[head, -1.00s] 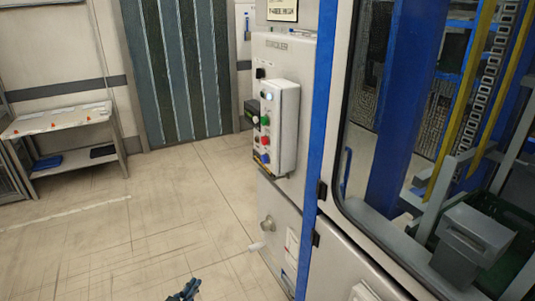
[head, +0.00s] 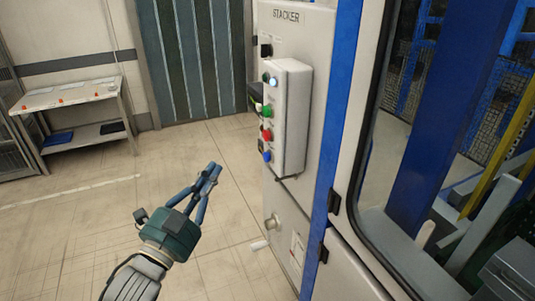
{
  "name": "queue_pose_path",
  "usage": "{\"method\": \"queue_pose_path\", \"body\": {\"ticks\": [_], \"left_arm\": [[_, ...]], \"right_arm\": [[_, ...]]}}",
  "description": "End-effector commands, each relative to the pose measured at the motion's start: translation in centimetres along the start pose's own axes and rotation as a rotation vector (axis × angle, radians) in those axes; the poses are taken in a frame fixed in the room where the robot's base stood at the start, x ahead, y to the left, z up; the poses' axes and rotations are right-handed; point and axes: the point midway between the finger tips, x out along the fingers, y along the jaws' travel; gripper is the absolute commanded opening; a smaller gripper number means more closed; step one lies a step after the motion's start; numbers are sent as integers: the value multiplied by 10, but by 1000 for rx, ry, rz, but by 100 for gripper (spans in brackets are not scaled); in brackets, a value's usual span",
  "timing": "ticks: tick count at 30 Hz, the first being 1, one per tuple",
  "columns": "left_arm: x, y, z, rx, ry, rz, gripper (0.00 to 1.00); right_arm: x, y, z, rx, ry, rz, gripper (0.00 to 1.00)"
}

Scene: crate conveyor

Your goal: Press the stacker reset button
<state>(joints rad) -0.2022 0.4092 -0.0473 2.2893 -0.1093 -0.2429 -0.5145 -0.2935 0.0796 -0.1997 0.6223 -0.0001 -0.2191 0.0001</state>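The stacker control box (head: 292,115) is a light grey box on the side of a cabinet lettered STACKER (head: 286,16). Its left face carries a lit white button (head: 274,81), a green button (head: 267,111), a red button (head: 267,134) and a blue button (head: 267,156). No label saying reset can be read. My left gripper (head: 214,170) is left of and a little below the box, apart from it, pointing up and to the right. Its fingertips are together with nothing between them. My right gripper is not in view.
The cabinet's blue edge post (head: 342,100) and a framed glass panel stand on the right. A handle or knob (head: 271,222) sticks out below the box. A small table (head: 70,97) stands far left. The floor between is clear.

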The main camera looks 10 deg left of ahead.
Motion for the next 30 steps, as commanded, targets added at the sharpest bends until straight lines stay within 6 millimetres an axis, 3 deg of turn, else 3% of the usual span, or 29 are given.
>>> {"method": "queue_pose_path", "body": {"ticks": [11,30], "left_arm": [[3,2,-1,-2,-2,-1,0],[56,41,-40,-3,-2,0,0]], "right_arm": [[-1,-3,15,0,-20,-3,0],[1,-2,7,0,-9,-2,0]]}}
